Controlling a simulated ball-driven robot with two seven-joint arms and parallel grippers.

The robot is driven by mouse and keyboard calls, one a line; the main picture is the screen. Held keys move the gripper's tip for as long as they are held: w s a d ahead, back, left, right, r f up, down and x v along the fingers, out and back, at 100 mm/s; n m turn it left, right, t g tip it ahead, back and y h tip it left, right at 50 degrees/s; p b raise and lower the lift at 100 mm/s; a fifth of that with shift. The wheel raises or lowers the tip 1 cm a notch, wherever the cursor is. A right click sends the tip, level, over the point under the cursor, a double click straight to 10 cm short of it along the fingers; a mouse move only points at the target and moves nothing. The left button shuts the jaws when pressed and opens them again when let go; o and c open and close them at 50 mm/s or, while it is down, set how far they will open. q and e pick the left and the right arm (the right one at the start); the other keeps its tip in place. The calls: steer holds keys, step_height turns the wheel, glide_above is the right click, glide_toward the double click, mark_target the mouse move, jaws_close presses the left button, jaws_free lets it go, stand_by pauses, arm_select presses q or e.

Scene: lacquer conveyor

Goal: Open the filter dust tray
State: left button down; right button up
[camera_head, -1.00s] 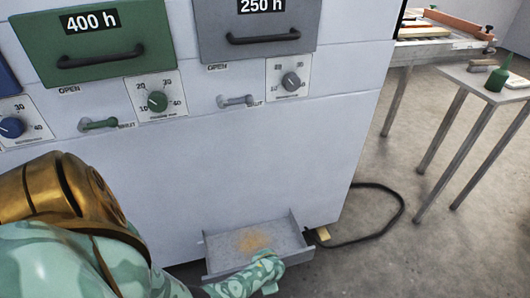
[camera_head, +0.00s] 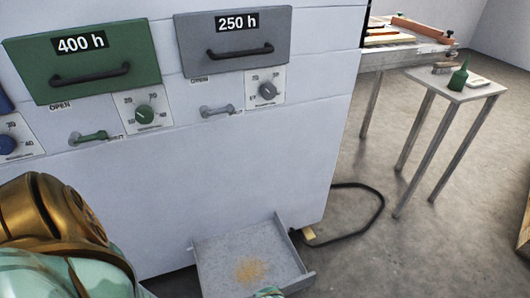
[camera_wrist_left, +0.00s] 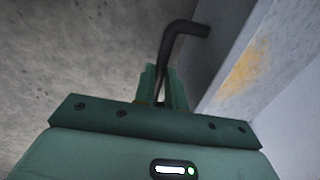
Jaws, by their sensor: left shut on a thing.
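The filter dust tray (camera_head: 215,262) is a shallow grey metal tray at the foot of the white cabinet, in the lower middle of the head view. It stands pulled out, with a patch of tan dust (camera_head: 250,270) on its floor. In the left wrist view, the tray wall (camera_wrist_left: 222,70) is on the right, and a black bent bar handle (camera_wrist_left: 182,32) runs beside it. My left gripper (camera_wrist_left: 163,85) is shut on this handle; its green fingers are on either side of the bar. In the head view, only a sliver of it shows at the bottom edge. My right gripper is out of view.
The white cabinet (camera_head: 200,190) carries a green drawer (camera_head: 80,80), a grey drawer (camera_head: 240,65), dials and small levers above the tray. A black cable (camera_head: 380,210) loops on the floor to the right. A side table (camera_head: 455,88) with a green bottle stands farther right.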

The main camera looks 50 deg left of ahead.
arm_select(q)
steer(key=c, duration=1.5)
jaws_free()
steer(key=shift+s+d+f, duration=0.1)
steer(key=shift+s+d, duration=0.2)
steer(key=shift+d, duration=0.2)
steer(key=shift+o, duration=0.2)
steer(key=shift+a, duration=0.1)
steer(key=shift+w, duration=0.1)
